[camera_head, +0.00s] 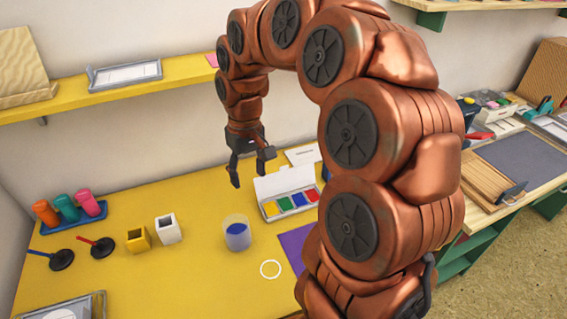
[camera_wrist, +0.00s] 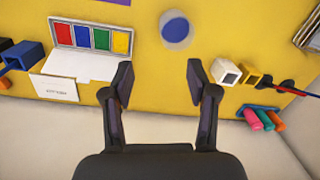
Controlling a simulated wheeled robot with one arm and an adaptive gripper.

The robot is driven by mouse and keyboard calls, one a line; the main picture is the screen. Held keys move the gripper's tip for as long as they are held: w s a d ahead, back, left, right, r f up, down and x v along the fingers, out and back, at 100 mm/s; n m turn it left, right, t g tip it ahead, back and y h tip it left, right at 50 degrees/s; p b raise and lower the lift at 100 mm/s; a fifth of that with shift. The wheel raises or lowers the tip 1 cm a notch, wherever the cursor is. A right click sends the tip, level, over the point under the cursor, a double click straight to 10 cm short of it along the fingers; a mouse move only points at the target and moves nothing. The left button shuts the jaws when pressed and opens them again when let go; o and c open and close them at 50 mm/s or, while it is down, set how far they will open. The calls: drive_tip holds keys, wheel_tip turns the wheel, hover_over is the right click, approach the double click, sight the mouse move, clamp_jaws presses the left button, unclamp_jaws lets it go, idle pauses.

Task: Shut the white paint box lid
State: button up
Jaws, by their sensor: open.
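The white paint box (camera_head: 288,205) lies on the yellow table with its lid (camera_head: 283,181) standing open at the back. Yellow, green, blue and red pads show inside it. In the wrist view the box (camera_wrist: 92,40) is at the upper left, its lid (camera_wrist: 84,66) toward the bottom of the picture. My gripper (camera_head: 249,181) is open and empty, above the table just left of the lid. In the wrist view my gripper (camera_wrist: 160,74) has its fingers wide apart with only table between them, and the lid is left of the left finger.
A clear cup with blue content (camera_head: 237,234) stands in front of the box on the left. A white holder (camera_head: 168,229) and a yellow holder (camera_head: 138,240) stand farther left. A white card (camera_head: 303,154) is behind the lid. Purple sheet (camera_head: 293,247) lies in front of the box.

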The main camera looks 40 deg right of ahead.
drive_tip(key=w+d+f+m, duration=0.2)
drive_tip(key=w+d+f, duration=0.2)
drive_tip(key=w+d, duration=0.5)
drive_tip(key=m, duration=0.1)
hover_over(284, 167)
wheel_tip(284, 167, down, 3)
drive_tip(key=shift+w+r+h, duration=0.1)
drive_tip(key=shift+h, duration=0.2)
drive_tip(key=shift+f+p, duration=1.15)
drive_tip(key=shift+f, duration=2.8)
clamp_jaws()
